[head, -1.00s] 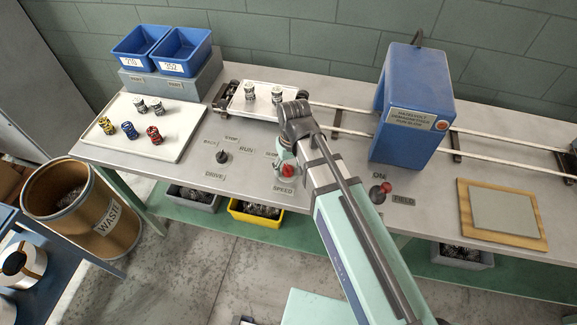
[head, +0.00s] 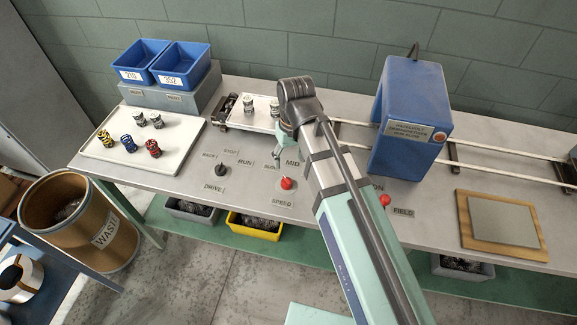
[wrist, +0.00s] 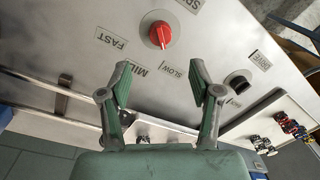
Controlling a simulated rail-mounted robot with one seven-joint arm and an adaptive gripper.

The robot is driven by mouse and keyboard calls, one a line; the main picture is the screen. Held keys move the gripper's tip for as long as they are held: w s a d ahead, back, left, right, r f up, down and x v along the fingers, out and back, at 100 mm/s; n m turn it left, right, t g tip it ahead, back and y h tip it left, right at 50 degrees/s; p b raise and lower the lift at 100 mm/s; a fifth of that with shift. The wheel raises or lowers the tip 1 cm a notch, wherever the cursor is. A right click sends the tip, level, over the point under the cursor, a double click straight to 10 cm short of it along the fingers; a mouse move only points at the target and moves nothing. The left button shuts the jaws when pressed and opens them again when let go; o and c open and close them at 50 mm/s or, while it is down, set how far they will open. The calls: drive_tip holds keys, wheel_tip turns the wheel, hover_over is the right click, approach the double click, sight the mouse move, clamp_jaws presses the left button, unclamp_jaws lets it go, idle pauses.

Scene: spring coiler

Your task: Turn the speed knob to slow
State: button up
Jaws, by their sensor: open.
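The red speed knob (head: 287,183) stands on the grey bench above its SPEED label (head: 282,201). It also shows in the wrist view (wrist: 160,35), with a pale pointer line that appears to aim toward the SLOW label (wrist: 172,72). The MID label (wrist: 138,68) and FAST label (wrist: 111,38) lie to the left of SLOW there. My gripper (head: 277,153) is behind the knob in the head view and apart from it. In the wrist view my gripper (wrist: 160,78) has its two fingers spread wide with nothing between them.
The black drive knob (head: 221,169) is to the left. A blue demagnetiser housing (head: 412,120) straddles rails at the right. A white tray (head: 110,150) with several springs lies at the left.

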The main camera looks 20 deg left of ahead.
drive_tip(key=shift+r, duration=0.8)
